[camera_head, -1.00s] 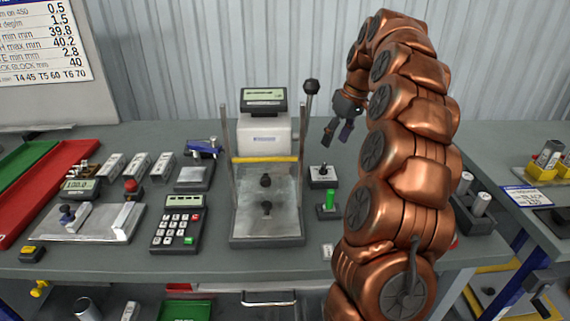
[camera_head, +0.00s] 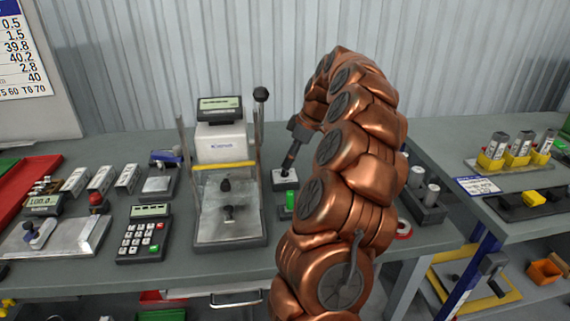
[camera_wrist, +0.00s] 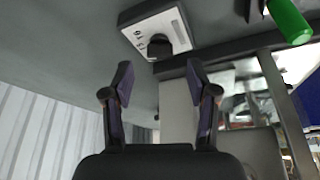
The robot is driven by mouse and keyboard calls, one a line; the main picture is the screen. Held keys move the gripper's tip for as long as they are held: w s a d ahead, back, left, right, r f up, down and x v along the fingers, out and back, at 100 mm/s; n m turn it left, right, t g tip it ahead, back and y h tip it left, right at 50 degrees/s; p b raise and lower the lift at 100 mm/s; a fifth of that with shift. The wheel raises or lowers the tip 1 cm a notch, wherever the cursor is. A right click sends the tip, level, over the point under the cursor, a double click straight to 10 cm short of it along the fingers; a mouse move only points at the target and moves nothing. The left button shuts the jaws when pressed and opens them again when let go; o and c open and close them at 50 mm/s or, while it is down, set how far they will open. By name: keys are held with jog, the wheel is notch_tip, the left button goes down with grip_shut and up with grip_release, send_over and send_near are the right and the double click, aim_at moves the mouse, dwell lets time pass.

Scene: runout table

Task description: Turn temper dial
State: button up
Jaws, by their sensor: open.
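The temper dial is a small box with a pale marked top plate (camera_wrist: 165,32) and a black knob (camera_wrist: 159,46), at the top of the wrist view. In the head view the dial box (camera_head: 282,181) stands on the bench right of the press-like machine. My gripper (camera_wrist: 158,76) is open and empty, its two dark fingers apart, with the knob beyond and between the fingertips. In the head view my gripper (camera_head: 290,161) hangs just above the dial, side-on, and partly covers it. I cannot tell whether it touches the knob.
A green cylinder in a dark holder (camera_head: 291,200) stands close in front of the dial. The machine (camera_head: 222,144), with upright posts and a black-knobbed lever (camera_head: 260,95), is close on the left. A calculator (camera_head: 144,233) lies further left.

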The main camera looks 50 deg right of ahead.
aim_at(285, 171)
jog(key=shift+x, duration=1.75)
grip_shut()
jog(key=shift+f, duration=0.1)
